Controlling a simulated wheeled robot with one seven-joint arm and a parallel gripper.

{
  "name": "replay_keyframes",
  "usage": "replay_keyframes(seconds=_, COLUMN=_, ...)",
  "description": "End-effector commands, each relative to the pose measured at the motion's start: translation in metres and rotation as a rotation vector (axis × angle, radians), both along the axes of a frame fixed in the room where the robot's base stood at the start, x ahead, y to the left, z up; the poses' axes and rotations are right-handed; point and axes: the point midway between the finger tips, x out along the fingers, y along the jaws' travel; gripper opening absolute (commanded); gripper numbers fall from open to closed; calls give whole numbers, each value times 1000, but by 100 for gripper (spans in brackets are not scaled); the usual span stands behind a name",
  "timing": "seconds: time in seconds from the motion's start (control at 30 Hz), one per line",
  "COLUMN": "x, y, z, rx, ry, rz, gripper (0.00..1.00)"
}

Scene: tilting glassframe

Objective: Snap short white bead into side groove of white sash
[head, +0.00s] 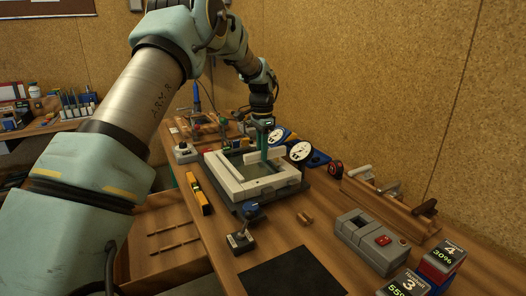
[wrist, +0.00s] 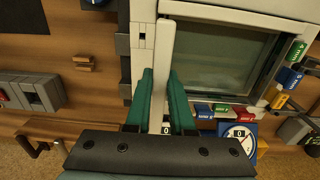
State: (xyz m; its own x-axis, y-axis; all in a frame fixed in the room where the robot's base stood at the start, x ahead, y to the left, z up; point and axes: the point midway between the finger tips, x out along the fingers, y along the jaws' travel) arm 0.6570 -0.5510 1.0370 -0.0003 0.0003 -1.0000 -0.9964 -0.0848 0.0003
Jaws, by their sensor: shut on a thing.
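The white sash (head: 232,178) lies on a dark bed on the bench, with its glass pane inside. In the wrist view the sash (wrist: 145,45) shows its side rail and the glass to the right. My gripper (head: 266,153) is above the sash in the head view. Its green fingers (wrist: 161,98) are shut on the short white bead (wrist: 164,55), which lies lengthwise between them over the side rail. The bead also shows in the head view (head: 254,157). I cannot tell whether the bead touches the groove, and the fingers hide part of it.
Several coloured numbered blocks (wrist: 288,76) line the sash's edges. Dial gauges (head: 302,150) stand behind it. A black mat (head: 292,276) lies bare in front.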

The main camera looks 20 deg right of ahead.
Motion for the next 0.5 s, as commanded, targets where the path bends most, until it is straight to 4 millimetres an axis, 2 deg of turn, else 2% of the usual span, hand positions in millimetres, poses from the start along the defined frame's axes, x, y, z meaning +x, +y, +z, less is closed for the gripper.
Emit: replay_keyframes(seconds=0.5, x=0, y=0, z=-44, rx=1, ry=1, rz=0, gripper=0)
